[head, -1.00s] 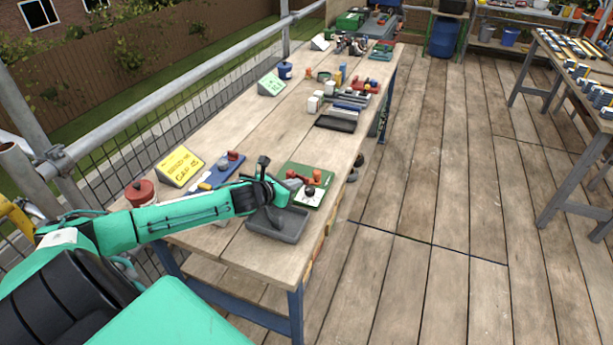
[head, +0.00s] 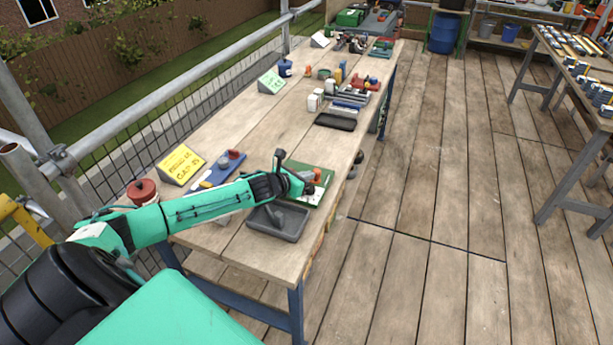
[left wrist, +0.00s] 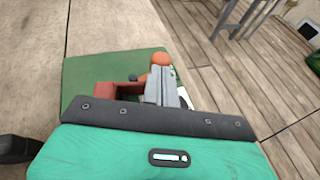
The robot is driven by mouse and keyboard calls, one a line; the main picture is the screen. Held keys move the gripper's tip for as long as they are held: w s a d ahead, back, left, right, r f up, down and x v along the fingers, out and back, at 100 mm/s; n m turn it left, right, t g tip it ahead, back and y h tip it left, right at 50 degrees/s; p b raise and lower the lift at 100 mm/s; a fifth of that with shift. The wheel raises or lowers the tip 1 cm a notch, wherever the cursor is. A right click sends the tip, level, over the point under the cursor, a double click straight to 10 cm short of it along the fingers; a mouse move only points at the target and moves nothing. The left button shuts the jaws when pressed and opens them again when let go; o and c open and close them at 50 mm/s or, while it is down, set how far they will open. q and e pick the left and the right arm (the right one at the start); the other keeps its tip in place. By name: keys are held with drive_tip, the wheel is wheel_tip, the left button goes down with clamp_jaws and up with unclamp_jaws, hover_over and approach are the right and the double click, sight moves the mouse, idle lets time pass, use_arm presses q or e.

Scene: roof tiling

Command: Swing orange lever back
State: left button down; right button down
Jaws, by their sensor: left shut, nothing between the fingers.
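The orange lever part (head: 317,174) shows as a small orange knob just beyond my left gripper, above a green base plate (head: 322,199) on the workbench. In the left wrist view its rounded orange top (left wrist: 161,59) rises behind the grey fingers, with a red block (left wrist: 122,90) beside it on the green plate (left wrist: 80,77). My left gripper (head: 307,189) is shut and empty, low over the plate and close to the lever. It also shows in the left wrist view (left wrist: 161,85). Whether the fingers touch the lever cannot be told. The right gripper is not seen.
A dark grey tray (head: 278,223) lies beside the plate at the bench's near edge. A yellow sign (head: 181,164), a blue tool board (head: 222,168) and a red-lidded jar (head: 141,192) stand to the left. Several tools lie farther along the bench (head: 250,115).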

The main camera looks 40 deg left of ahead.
use_arm(q)
drive_tip(key=shift+w+n+y, duration=0.2)
drive_tip(key=shift+n+y, duration=0.3)
